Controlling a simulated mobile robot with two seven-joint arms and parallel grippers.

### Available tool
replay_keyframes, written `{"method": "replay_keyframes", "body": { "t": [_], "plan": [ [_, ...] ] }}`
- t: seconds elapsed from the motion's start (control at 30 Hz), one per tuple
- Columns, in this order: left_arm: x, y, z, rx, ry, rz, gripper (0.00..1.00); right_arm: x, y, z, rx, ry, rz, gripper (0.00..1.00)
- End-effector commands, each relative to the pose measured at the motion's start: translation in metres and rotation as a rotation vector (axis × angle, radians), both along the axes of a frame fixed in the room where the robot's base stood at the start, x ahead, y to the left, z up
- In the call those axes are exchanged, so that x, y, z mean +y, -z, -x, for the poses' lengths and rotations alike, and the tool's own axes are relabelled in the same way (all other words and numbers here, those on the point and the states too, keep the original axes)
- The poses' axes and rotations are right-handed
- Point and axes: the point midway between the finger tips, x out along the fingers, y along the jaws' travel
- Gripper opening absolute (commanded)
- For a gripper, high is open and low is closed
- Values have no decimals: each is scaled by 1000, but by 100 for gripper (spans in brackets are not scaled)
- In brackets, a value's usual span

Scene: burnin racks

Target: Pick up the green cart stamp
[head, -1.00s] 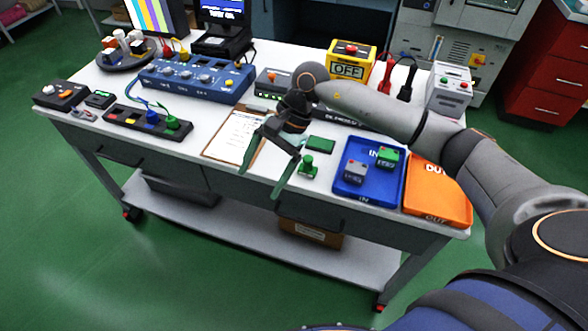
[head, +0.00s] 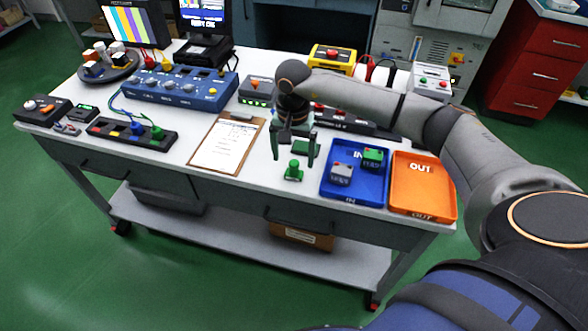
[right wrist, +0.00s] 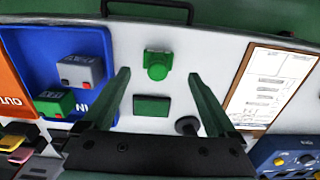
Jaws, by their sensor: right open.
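The green stamp (head: 293,172) stands upright on the white bench top near its front edge, between the clipboard and the blue IN tray. My right gripper (head: 293,159) is open and empty, pointing down, with its fingers on either side of the stamp's direction. In the right wrist view the stamp (right wrist: 158,64) lies midway between the fingertips (right wrist: 158,75), apart from both. A flat green pad (right wrist: 151,105) lies behind it, partly hidden by the gripper in the head view. My left gripper is not in view.
The blue IN tray (head: 351,196) holds a grey and a green block, right of the stamp. The orange OUT tray (head: 423,190) is beyond it. A clipboard (head: 228,146) lies to the left. A dark round-topped object (right wrist: 187,125) stands near the pad.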

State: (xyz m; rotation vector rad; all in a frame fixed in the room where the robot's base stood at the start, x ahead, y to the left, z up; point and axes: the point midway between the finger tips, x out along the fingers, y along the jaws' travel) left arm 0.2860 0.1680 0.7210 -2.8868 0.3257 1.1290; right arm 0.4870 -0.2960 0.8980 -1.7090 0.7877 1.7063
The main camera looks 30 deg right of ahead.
Motion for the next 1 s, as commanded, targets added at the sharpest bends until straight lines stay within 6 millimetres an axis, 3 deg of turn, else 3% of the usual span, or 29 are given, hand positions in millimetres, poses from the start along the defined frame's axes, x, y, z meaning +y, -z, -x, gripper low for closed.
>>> {"method": "replay_keyframes", "body": {
  "t": [0.3, 0.57, 1.0],
  "plan": [
    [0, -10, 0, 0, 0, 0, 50, 1, 42, 5, 3, 0, -1, 92],
    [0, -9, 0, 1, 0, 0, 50, 0, 45, 5, 1, 0, 0, 92],
    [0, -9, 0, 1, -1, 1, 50, 0, 45, 5, 1, 0, 0, 44]
  ]
}}
